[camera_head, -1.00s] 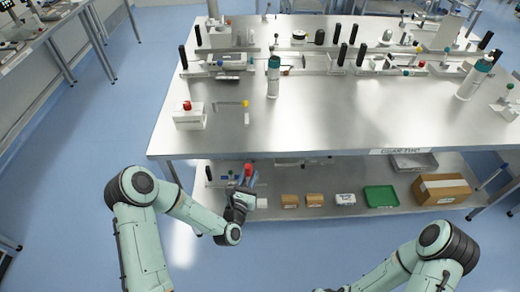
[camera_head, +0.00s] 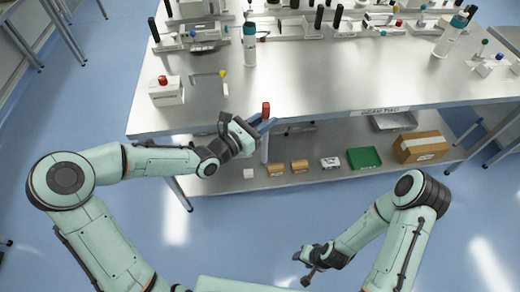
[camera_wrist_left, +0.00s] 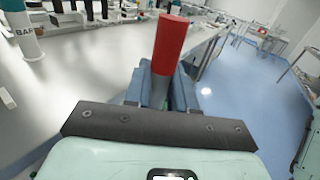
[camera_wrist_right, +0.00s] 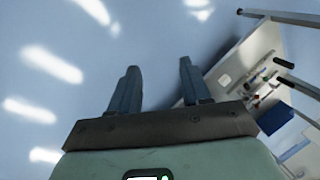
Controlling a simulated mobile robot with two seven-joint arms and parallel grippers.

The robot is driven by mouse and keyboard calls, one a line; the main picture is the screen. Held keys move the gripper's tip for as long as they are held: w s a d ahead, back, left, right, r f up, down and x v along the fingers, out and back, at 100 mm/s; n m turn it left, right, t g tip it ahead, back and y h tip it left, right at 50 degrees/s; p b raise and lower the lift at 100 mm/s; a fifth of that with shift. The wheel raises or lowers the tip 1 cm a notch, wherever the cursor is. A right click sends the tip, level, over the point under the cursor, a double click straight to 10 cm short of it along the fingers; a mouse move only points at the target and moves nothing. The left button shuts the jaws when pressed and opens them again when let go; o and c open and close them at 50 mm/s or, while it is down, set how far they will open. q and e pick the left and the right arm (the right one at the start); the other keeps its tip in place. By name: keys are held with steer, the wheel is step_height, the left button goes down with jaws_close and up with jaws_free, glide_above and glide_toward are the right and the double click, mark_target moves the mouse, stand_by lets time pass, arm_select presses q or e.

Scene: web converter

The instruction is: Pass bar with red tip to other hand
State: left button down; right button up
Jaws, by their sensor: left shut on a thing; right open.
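The bar with a red tip (camera_head: 266,109) is upright in my left gripper (camera_head: 262,124), at the front edge of the steel table. In the left wrist view the red tip (camera_wrist_left: 170,44) rises above the fingers, and the grey shaft is between them. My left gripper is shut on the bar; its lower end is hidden. My right gripper (camera_head: 305,268) is low in front of the table, apart from the bar. In the right wrist view its two fingers (camera_wrist_right: 158,90) are open with nothing between them.
A white box with a red button (camera_head: 166,92) and a teal-capped bottle (camera_head: 250,45) stand on the steel table (camera_head: 310,88). The lower shelf holds small boxes, a green tray (camera_head: 364,158) and a cardboard box (camera_head: 420,147). Floor between the arms is clear.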

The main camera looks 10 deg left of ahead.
steer(key=w+a+r+n+t+h, duration=0.1)
steer(key=w+a+r+t, duration=0.15)
steer(key=w, duration=0.25)
steer(key=w+a+r+n+t+h, duration=0.1)
steer(key=w+a+r+t, duration=0.15)
steer(key=w, duration=0.25)
steer(key=n+t, duration=0.3)
steer(key=t, duration=0.9)
glide_toward(264, 150)
steer(key=shift+y, duration=0.4)
steer(key=w, duration=0.7)
steer(key=w+a, duration=0.1)
steer(key=w, duration=0.3)
steer(key=shift+f, duration=0.15)
